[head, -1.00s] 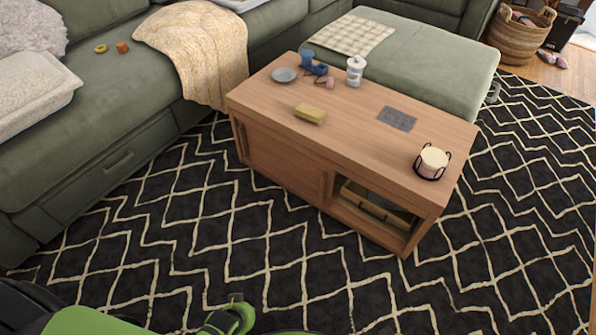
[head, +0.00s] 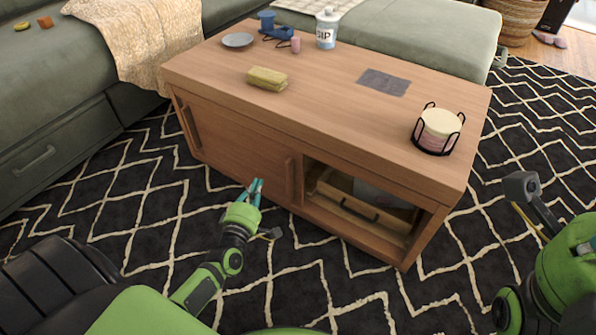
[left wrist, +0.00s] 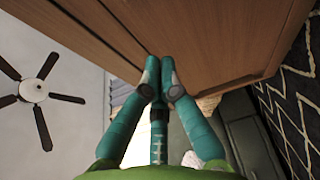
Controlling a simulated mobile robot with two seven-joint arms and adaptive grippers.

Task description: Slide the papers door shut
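The wooden coffee table (head: 330,115) has a sliding front panel (head: 235,150) covering its left part. One upright handle (head: 291,180) is at the panel's right end, another (head: 188,125) at the far left. The right compartment is open and shows a wooden drawer-like box (head: 350,205) with a dark handle and a pale sheet-like thing (head: 380,198). My left gripper (head: 257,187) is shut and empty, in front of the panel just left of the right handle. In the left wrist view its fingertips (left wrist: 160,64) are together near the wood; contact is unclear.
The tabletop holds a yellow sponge-like block (head: 267,79), a grey plate (head: 238,40), a white jar (head: 327,28), a dark slate (head: 384,82) and a coaster holder (head: 438,130). The green sofa (head: 60,110) stands left. Patterned rug (head: 330,290) lies clear in front.

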